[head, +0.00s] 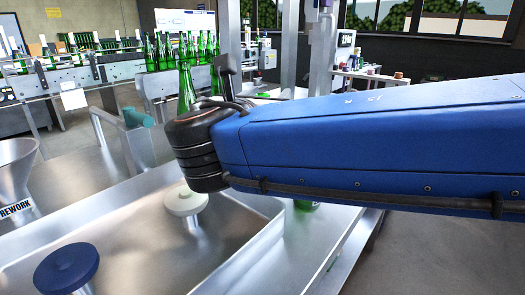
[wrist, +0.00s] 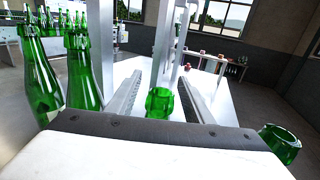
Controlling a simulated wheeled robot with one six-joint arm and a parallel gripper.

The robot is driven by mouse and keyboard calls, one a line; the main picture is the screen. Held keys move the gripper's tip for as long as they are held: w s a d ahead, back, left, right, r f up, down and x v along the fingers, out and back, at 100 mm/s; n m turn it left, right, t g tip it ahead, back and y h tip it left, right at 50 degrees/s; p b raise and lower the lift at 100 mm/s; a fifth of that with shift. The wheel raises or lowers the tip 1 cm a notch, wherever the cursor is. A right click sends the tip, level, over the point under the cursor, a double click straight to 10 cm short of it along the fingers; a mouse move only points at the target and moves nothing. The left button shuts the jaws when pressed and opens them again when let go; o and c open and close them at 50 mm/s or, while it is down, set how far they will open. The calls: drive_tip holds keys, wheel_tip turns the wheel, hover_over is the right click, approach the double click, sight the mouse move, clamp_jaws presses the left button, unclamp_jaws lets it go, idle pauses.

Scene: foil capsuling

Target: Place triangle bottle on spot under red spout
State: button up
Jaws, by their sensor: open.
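In the wrist view my gripper (wrist: 161,78) is open, its two grey fingers pointing away from the camera. A green glass piece with a rim (wrist: 160,103) shows between the fingers; whether they are around it or above it I cannot tell. Tall green bottles (wrist: 36,80) stand to the left, and another green glass rim (wrist: 280,144) shows at the lower right. In the head view my blue arm hides the gripper. Part of a green bottle (head: 306,205) shows below the arm. I cannot tell which bottle is the triangle one, and no red spout is visible.
A metal basin holds a white round pad (head: 185,201) and a blue round pad (head: 67,268) in the head view. A funnel marked REWORK (head: 14,172) is at the left edge. Several green bottles (head: 160,50) stand on a conveyor behind. Metal posts (head: 321,50) rise beyond my arm.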

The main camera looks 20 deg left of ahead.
clamp_jaws()
drive_tip(key=shift+r, duration=0.15)
